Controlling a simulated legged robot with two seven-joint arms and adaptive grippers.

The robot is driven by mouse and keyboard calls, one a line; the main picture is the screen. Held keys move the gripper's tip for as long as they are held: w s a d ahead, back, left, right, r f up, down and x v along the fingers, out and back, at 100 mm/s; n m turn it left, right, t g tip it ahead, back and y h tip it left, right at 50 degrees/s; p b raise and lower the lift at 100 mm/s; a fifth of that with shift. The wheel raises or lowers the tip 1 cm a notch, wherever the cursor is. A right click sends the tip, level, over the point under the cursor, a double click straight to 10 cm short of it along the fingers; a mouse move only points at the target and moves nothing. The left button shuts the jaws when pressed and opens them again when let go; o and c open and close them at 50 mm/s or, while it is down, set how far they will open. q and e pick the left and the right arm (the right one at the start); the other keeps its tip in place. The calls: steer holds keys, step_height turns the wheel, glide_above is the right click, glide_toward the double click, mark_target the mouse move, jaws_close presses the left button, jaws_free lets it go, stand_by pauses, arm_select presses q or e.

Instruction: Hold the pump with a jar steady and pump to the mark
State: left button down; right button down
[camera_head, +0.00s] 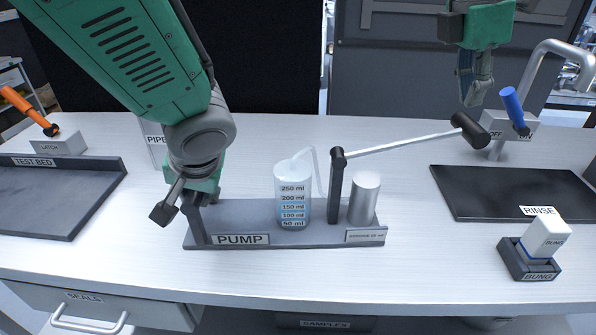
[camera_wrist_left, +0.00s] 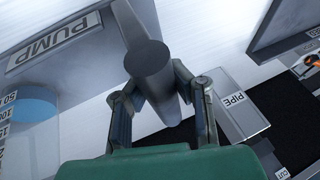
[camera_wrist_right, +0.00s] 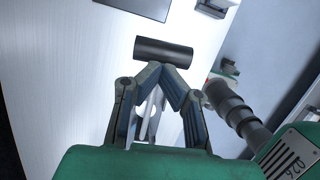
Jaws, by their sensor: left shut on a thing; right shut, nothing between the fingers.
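The pump (camera_head: 250,212) is a grey base on the bench with a dark post at its left end and a lever ending in a black grip (camera_head: 470,130). The clear jar (camera_head: 292,195), marked 50 to 250 ml, stands on the base under the spout. It holds bluish liquid, whose level I cannot read surely. My left gripper (camera_head: 190,200) is shut on the dark post (camera_wrist_left: 150,60), seen end-on in the left wrist view. My right gripper (camera_head: 474,100) is shut and empty, above the black grip, which lies just beyond its fingertips in the right wrist view (camera_wrist_right: 163,49).
A grey metal cylinder (camera_head: 364,198) stands at the base's right end. A blue-handled tap lever (camera_head: 514,110) and dark rinse mat (camera_head: 510,212) are to the right, with a bung (camera_head: 545,237) in front. The test bed tray (camera_head: 100,178) is at left. The front strip of bench is clear.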

mark_target(470, 121)
steer(key=d+v, duration=0.1)
steer(key=v, duration=0.3)
steer(key=shift+a+x, duration=0.2)
steer(key=shift+x, duration=1.25)
steer(key=shift+a+x, duration=0.2)
steer(key=shift+x, duration=1.3)
steer(key=shift+f, duration=0.25)
steer(key=shift+x, duration=0.8)
steer(key=shift+s+d+f, duration=0.15)
steer(key=shift+f, duration=0.3)
steer(key=shift+x, duration=1.15)
steer(key=shift+f, duration=0.1)
